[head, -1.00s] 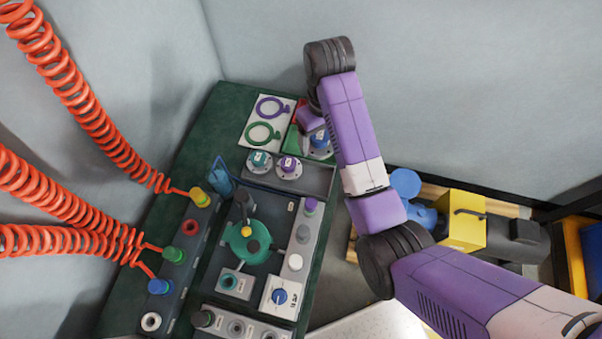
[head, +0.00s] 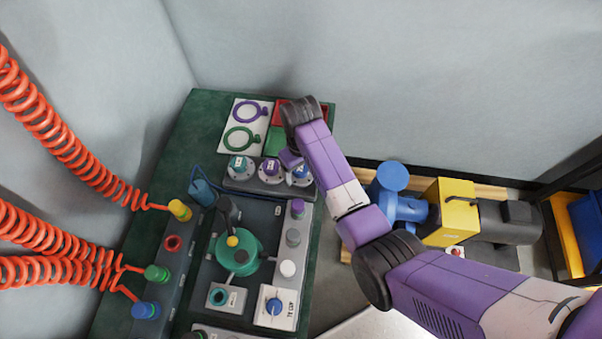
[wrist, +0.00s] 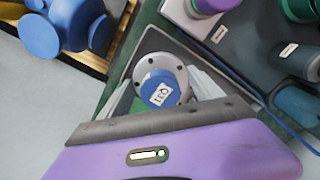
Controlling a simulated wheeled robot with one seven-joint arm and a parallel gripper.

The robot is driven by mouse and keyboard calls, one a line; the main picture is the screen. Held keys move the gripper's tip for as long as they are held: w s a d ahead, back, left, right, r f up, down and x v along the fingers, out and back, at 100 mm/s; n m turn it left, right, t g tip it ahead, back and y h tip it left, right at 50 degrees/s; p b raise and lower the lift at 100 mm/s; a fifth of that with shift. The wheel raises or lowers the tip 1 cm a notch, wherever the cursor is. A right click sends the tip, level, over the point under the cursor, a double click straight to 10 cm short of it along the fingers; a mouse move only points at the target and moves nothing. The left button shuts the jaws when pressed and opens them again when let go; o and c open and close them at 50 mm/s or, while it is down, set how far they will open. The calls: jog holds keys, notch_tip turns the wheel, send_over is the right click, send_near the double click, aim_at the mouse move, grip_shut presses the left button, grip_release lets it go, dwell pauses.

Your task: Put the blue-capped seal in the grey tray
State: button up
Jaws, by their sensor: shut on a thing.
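The blue-capped seal (head: 299,175) has a grey round flange and a white label on its cap. It also shows in the wrist view (wrist: 160,87). My gripper (head: 293,162) is shut on it, and it is over the right end of the grey tray (head: 231,185). I cannot tell whether the flange touches the tray floor. A teal-capped seal (head: 239,167) and a purple-capped seal (head: 269,171) stand in the tray to its left. The gripper body hides the lower part of the wrist view.
A white board (head: 233,125) with two rings and a red-and-green patch (head: 275,141) lie behind the tray. The panel with a green round housing (head: 238,252) is in front. Orange coiled hoses (head: 90,155) are at left; a blue-and-yellow pump (head: 452,212) is at right.

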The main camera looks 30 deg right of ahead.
jog(key=shift+f, duration=1.2)
jog(key=shift+f, duration=0.15)
jog(key=o, duration=2)
jog(key=shift+c, duration=0.2)
notch_tip(320, 180, up, 12)
jog(key=shift+r+p, duration=0.15)
jog(key=shift+p, duration=0.15)
